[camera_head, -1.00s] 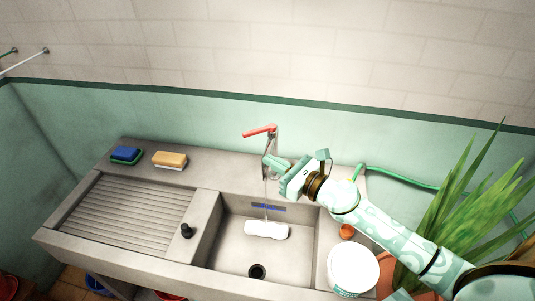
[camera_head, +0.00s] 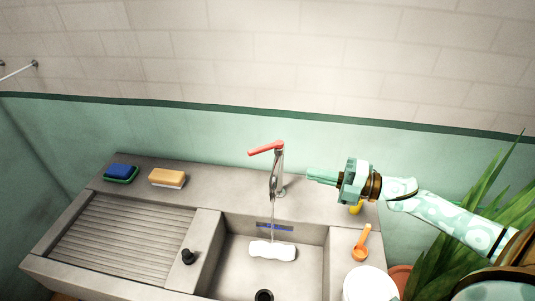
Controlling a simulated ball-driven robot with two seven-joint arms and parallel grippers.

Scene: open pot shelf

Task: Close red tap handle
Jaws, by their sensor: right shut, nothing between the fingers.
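The red tap handle (camera_head: 265,147) sits on top of the silver tap (camera_head: 276,178) behind the sink basin. The handle points to the left. A thin stream of water (camera_head: 271,222) falls from the spout toward a white object (camera_head: 272,250) in the basin. My right gripper (camera_head: 310,174) is shut and empty. It is to the right of the tap and a little lower than the handle, apart from both in the picture. My left gripper is not in view.
A blue sponge (camera_head: 121,171) and an orange sponge (camera_head: 167,178) lie on the left ledge. A black stopper (camera_head: 188,257) stands left of the basin. An orange scoop (camera_head: 361,245) and a white bucket (camera_head: 369,284) are on the right, near a plant (camera_head: 480,215).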

